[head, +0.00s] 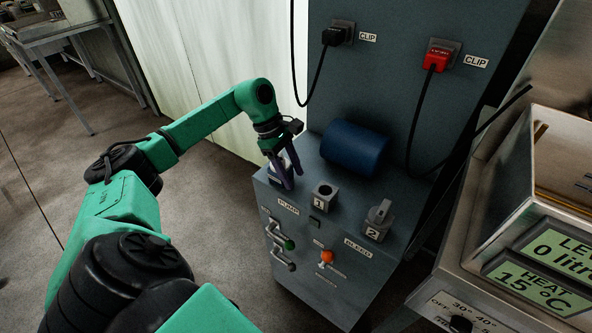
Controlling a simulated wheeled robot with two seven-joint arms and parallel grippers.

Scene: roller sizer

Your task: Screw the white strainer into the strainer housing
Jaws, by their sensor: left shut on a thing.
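My left gripper (283,173) is over the left end of the grey cabinet's top, fingers pointing down. It is shut on a small pale thing, which looks like the white strainer; the fingers hide most of it. To the right of the gripper, and apart from it, a grey block marked 1 (325,202) has a round dark opening on top and looks like the strainer housing. A similar block marked 2 (374,231) stands further right with a grey handle-like piece (381,211) upright on it. My right gripper is not in view.
A blue cylinder (354,147) lies behind the blocks. Black and red plugs (438,55) with hanging cables are on the upright panel. A metal bath with displays (540,262) stands at right.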

